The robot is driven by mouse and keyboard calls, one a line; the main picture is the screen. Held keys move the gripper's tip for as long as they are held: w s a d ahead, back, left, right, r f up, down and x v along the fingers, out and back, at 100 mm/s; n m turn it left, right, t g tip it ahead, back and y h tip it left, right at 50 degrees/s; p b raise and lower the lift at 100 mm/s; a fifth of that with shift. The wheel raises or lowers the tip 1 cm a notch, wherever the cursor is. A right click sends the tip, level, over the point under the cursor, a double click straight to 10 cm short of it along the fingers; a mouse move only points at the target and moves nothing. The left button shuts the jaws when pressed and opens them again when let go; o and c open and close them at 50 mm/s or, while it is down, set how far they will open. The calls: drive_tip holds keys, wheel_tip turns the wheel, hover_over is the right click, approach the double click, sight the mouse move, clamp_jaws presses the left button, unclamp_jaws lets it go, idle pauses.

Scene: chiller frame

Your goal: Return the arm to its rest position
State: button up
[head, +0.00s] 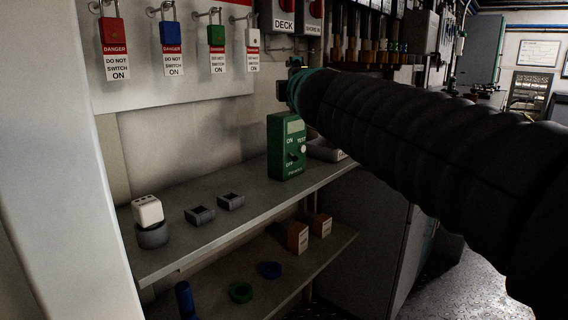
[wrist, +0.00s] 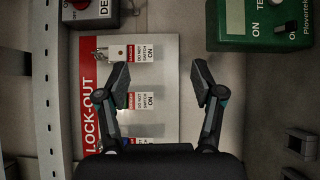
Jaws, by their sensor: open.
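My arm, in a black ribbed sleeve, reaches in from the right side of the head view toward the wall above the shelf. My gripper (wrist: 161,80) shows in the wrist view with its two fingers spread wide and nothing between them. Behind the fingers is the white and red lock-out board (wrist: 168,62) with its hanging tags. In the head view the gripper (head: 292,82) is small and partly hidden by my arm, above the green tester (head: 287,148). I cannot tell there how far apart they are.
Padlocks with danger tags, including a red one (head: 114,36), hang at upper left. The upper shelf (head: 243,222) bears a white plug-like block (head: 147,211) and two dark blocks. Small boxes (head: 298,237) and rings sit below. Red-knobbed switches (head: 284,14) are on the wall. Floor shows at lower right.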

drive_tip(key=s+d+f+m+g+h, duration=0.2)
drive_tip(key=s+d+f+m+g, duration=0.15)
drive_tip(key=f, duration=0.45)
drive_tip(key=s+d+f+m+g+h, duration=0.1)
drive_tip(key=s+d+f+m+g, duration=0.1)
drive_tip(key=s+d+f+m, duration=0.4)
drive_tip(key=s+d+f+m+g+h, duration=0.2)
drive_tip(key=f+m, duration=0.2)
drive_tip(key=f, duration=0.5)
drive_tip(key=s+d+f+m+g+y, duration=0.2)
drive_tip(key=s+f+m+g, duration=0.3)
drive_tip(key=s+f, duration=1)
drive_tip(key=s+m, duration=0.1)
drive_tip(key=s, duration=0.3)
drive_tip(key=shift+d+m, duration=0.2)
drive_tip(key=shift+m, duration=0.15)
drive_tip(key=shift+r, duration=0.1)
